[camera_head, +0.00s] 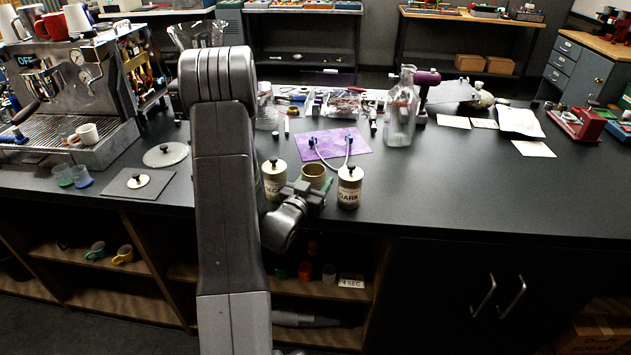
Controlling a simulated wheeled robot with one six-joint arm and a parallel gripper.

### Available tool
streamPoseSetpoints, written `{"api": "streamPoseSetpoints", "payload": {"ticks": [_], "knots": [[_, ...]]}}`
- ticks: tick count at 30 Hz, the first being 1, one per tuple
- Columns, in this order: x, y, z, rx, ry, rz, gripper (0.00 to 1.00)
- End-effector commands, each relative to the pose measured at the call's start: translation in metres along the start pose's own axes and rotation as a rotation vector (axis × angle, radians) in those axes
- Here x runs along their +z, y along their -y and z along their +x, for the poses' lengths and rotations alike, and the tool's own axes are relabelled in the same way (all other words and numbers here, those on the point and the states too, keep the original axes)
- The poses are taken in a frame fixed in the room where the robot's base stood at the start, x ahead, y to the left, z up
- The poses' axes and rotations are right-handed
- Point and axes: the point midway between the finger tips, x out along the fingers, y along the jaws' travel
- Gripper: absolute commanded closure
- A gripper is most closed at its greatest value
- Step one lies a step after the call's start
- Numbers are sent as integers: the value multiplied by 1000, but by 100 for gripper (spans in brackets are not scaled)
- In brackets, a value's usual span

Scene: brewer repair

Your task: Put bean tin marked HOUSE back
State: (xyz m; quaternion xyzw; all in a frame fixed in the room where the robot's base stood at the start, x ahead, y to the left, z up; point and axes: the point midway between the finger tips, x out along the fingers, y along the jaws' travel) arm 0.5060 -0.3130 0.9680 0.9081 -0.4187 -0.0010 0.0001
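Three cream tins stand near the front edge of the dark counter. The left tin (273,188) has a black-knobbed lid and a partly hidden label, perhaps DECAF. The right tin (349,190) reads DARK and has its lid on. The middle tin (314,171) is open on top; its label is hidden behind my gripper, so I cannot read HOUSE. My gripper (318,190), with a green fingertip showing, is at the front of the middle tin. I cannot tell whether it grips it. A cream lid with black knob (138,181) lies on a dark square mat (116,188).
Behind the tins are a purple mat (340,142) with a curved tube and a glass bottle (401,115). The right counter front is clear.

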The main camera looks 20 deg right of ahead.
Motion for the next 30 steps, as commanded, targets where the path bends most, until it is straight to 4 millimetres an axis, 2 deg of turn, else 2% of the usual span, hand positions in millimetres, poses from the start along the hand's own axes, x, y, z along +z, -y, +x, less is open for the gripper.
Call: {"api": "streamPoseSetpoints", "payload": {"ticks": [10, 11, 14, 26, 30], "knots": [[3, 0, 0, 0, -2, 1, 74], [3, 0, 0, 0, -1, 0, 45], [2, 0, 0, 0, 0, 0, 25], [-2, 0, 0, 0, 0, 0, 25], [2, 1, -22, -3, 0, 1, 25]]}}
